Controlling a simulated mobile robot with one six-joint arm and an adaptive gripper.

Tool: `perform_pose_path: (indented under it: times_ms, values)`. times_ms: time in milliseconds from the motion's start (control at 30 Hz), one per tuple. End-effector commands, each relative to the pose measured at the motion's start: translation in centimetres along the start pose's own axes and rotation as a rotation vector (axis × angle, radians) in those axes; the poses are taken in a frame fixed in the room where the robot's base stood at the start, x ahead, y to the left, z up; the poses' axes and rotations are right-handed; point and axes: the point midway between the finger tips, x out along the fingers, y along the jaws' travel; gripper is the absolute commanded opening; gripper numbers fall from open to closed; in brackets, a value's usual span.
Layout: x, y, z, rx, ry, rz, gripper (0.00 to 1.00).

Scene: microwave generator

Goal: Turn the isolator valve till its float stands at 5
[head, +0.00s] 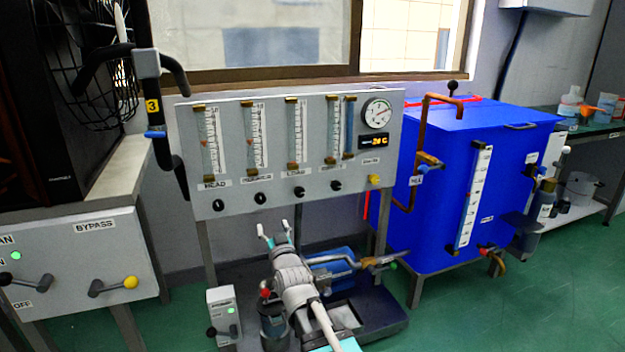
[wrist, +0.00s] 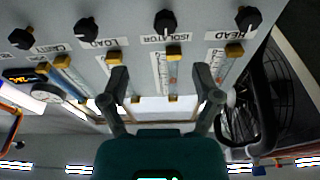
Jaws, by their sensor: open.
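The isolator valve is a small black knob (head: 260,198) under the second flow tube from the left on the grey panel. It also shows in the wrist view (wrist: 165,22), above the ISOLATOR label. The isolator flow tube (head: 250,135) has a scale beside it and a small reddish float mark near mid-height; its exact reading is too small to tell. My gripper (head: 273,228) is open and empty, below the panel's lower edge in the head view. In the wrist view its two fingers (wrist: 162,80) are spread wide, apart from the knob.
The head knob (head: 218,206) and load knob (head: 299,191) flank the isolator knob. A blue tank (head: 480,130) with a copper pipe stands to the right. A grey bypass box (head: 85,255) stands at left. A black handle (head: 165,140) juts beside the panel's left edge.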

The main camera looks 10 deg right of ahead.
Motion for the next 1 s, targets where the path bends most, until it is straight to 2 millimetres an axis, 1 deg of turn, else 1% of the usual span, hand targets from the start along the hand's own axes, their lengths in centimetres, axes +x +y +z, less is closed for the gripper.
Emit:
perform_pose_path:
  times_ms: [33, 1000]
  values:
    - [0.1, 0.1, -0.6, -0.001, -0.015, 0.0, 0.81]
    - [0.2, 1.4, -3.6, -0.004, -0.299, 0.006, 0.81]
